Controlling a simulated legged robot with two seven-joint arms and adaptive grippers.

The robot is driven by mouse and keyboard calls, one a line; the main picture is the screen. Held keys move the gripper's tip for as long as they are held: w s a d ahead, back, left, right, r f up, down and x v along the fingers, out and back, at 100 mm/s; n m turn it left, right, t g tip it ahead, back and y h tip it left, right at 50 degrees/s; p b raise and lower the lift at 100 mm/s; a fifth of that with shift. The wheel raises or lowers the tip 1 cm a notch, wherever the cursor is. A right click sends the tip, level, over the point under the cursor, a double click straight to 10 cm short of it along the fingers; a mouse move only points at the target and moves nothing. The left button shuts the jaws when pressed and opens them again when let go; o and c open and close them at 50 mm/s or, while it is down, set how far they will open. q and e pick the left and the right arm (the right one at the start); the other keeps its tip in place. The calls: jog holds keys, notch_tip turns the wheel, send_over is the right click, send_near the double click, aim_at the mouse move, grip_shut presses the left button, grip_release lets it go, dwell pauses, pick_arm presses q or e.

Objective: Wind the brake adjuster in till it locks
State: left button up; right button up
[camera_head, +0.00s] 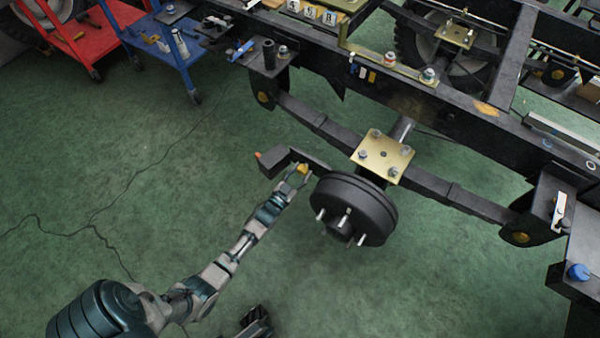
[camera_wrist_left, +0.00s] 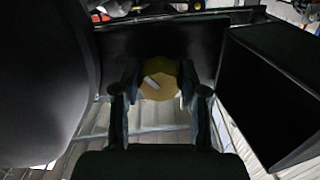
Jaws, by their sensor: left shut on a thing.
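The brake adjuster is a yellow knob (camera_head: 303,169) beside the black brake drum (camera_head: 352,208), at the end of a dark bracket (camera_head: 285,160). In the left wrist view the adjuster (camera_wrist_left: 157,80) is a faceted yellow disc with a white mark pointing to the upper left. My left gripper (camera_head: 297,175) is shut on it, with one finger on each side; the fingers also show in the left wrist view (camera_wrist_left: 160,100). A dark part (camera_head: 256,323) at the bottom edge looks like my right gripper; its fingers cannot be made out.
A leaf spring (camera_head: 320,125) with a brass plate (camera_head: 384,157) runs behind the drum under the black chassis rail (camera_head: 440,110). A blue cart (camera_head: 180,52) and a red cart (camera_head: 85,40) stand at the upper left.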

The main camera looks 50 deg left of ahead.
pick_arm(q)
jog(key=m, duration=0.4)
jog(key=shift+a+r, duration=0.1)
jog(key=shift+r, duration=0.05)
jog(key=shift+w+m, duration=0.1)
jog(key=shift+m, duration=1.5)
jog(key=o, duration=1.1)
jog(key=shift+o, duration=0.2)
jog(key=shift+s+f, duration=0.2)
jog(key=shift+s, duration=0.05)
jog(key=v, duration=1.1)
jog(key=shift+s+d, duration=0.25)
